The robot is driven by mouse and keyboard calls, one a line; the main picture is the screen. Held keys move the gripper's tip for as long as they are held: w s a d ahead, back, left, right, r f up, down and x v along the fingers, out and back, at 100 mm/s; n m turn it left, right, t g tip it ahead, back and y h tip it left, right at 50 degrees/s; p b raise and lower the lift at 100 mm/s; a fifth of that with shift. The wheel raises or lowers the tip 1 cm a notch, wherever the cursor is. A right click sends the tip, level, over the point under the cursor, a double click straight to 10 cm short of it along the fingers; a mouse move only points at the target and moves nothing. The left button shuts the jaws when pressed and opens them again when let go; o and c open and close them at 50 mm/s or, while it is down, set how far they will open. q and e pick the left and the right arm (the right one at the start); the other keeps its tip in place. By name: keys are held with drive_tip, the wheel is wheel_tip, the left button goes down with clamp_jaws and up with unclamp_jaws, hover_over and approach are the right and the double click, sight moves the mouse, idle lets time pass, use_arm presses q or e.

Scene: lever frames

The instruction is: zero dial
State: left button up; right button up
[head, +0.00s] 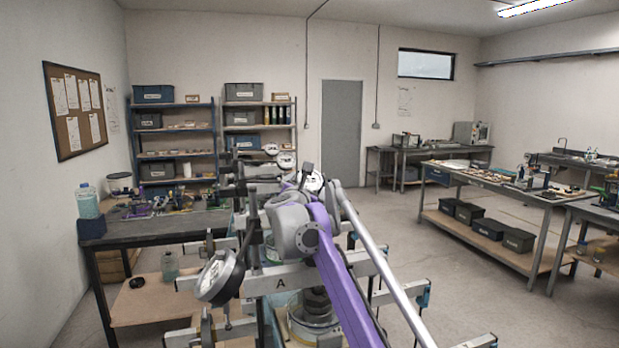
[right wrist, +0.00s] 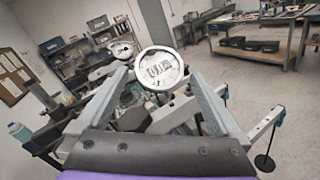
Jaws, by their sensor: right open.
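A round dial gauge (right wrist: 160,67) with a white face and metal rim shows in the right wrist view, between and just beyond the fingertips. I cannot tell whether they touch it. My right gripper (right wrist: 159,78) is open, with one finger on each side of the dial. In the head view my purple and grey arm hides most of this gripper. A white dial face (head: 314,182) shows just past the arm there. A nearer dial gauge (head: 220,276), seen at an angle, hangs on the frame marked A. My left gripper is not in view.
Metal lever frames with bars (head: 285,278) and a glass vessel (head: 312,322) crowd the space around my arm. More dials (head: 286,160) stand behind. A dark workbench (head: 150,228) is at left. Open floor (head: 480,270) lies to the right.

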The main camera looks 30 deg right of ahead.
sight(310, 180)
drive_tip(key=p+x, duration=0.1)
drive_tip(key=x, duration=0.3)
drive_tip(key=shift+w+d+r, duration=0.15)
drive_tip(key=shift+w+d, duration=0.05)
drive_tip(key=shift+w, duration=0.05)
drive_tip(key=shift+w+d, duration=0.25)
drive_tip(key=shift+w, duration=0.1)
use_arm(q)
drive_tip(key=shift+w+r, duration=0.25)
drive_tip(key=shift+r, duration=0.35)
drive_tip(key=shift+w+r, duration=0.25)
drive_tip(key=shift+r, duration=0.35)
use_arm(e)
drive_tip(key=shift+s, duration=0.1)
